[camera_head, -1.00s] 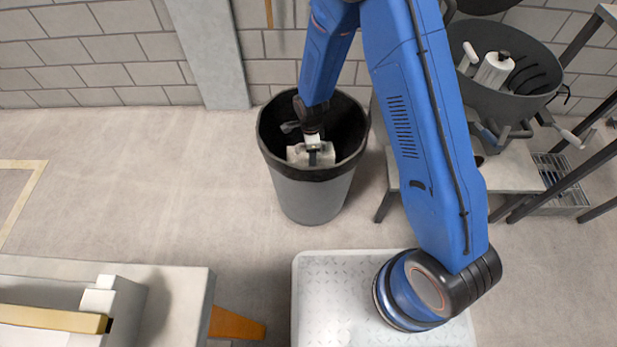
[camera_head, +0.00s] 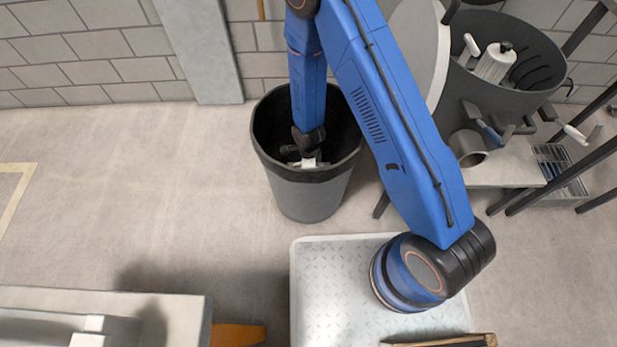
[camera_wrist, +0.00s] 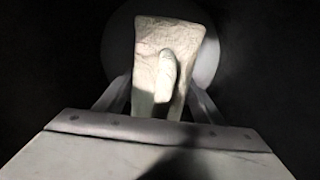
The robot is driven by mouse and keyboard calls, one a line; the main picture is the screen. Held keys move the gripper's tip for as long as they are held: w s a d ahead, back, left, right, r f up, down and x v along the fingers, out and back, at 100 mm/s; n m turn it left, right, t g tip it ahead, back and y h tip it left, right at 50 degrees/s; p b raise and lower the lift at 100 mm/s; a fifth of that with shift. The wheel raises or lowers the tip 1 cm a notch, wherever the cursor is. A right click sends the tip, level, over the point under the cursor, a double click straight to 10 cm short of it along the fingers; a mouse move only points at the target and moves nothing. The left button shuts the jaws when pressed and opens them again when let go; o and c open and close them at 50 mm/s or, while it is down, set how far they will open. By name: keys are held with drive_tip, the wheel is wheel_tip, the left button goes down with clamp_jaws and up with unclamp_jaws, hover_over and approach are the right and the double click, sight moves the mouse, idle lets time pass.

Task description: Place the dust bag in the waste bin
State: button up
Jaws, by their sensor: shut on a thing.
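The waste bin (camera_head: 310,195) is a grey round bin with a black liner, standing on the floor near the wall. My arm reaches down into its mouth, and my gripper (camera_head: 309,162) is at the near inner side of the opening. In the wrist view my gripper (camera_wrist: 160,112) is shut on the dust bag (camera_wrist: 180,50), a pale, wrinkled bag. Dark surroundings and a paler round patch lie behind the bag. In the head view the bag is mostly hidden by my gripper and the bin's rim.
A dark round drum (camera_head: 505,85) stands on a bench to the right of the bin, with a pale disc (camera_head: 418,50) beside it. A metal-topped platform (camera_head: 330,290) is in front. A pale table (camera_head: 180,315) stands at lower left. The floor left of the bin is clear.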

drive_tip(key=shift+f, duration=2.05)
drive_tip(key=o, duration=1.8)
drive_tip(key=shift+f, duration=0.1)
drive_tip(key=shift+o, duration=0.2)
drive_tip(key=shift+r, duration=6.1)
